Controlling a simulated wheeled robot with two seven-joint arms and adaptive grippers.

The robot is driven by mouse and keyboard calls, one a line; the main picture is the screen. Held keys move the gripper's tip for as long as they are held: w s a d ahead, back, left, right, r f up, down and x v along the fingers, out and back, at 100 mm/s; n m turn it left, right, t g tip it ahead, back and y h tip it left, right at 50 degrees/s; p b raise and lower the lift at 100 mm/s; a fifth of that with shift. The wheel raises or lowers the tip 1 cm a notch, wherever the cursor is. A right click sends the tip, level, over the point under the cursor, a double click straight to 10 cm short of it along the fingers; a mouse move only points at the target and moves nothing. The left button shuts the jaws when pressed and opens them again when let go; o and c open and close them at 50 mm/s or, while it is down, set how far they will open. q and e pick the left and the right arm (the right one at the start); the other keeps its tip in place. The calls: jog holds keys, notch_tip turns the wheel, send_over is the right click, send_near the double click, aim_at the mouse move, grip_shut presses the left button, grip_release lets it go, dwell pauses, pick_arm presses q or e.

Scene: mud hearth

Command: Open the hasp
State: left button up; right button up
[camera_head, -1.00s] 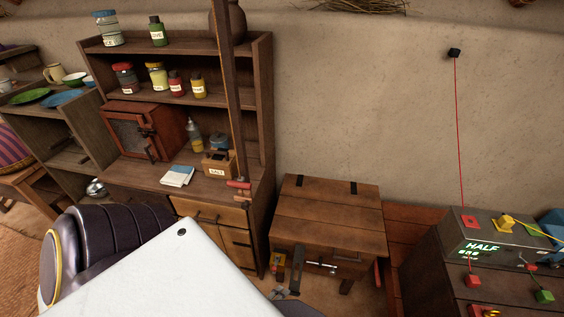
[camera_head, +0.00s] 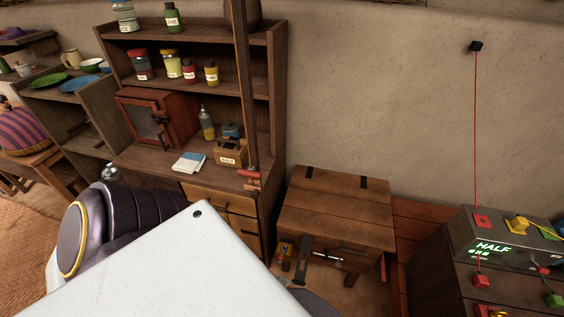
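A low wooden chest (camera_head: 335,207) stands against the wall with its lid down and two dark hinge straps at the back. On its front a dark upright strap (camera_head: 303,262), which looks like the hasp, hangs below the lid edge. A pale metal rod (camera_head: 329,258) lies across the front to its right. My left arm comes in from the lower left, and its white link covers the area below the chest. A dark rounded part of my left gripper (camera_head: 314,301) shows past the link. My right gripper is out of view.
A tall shelf unit (camera_head: 278,100) with jars, a red cabinet (camera_head: 150,118) and a salt box (camera_head: 231,152) stands left of the chest. A grey box (camera_head: 500,243) reading HALF, with coloured plugs, stands right.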

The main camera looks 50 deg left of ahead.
pick_arm(q)
jog(key=shift+s+r, duration=0.2)
jog(key=shift+r, duration=0.05)
dwell(0.3)
jog(key=shift+s, duration=0.1)
jog(key=shift+s+r, duration=0.1)
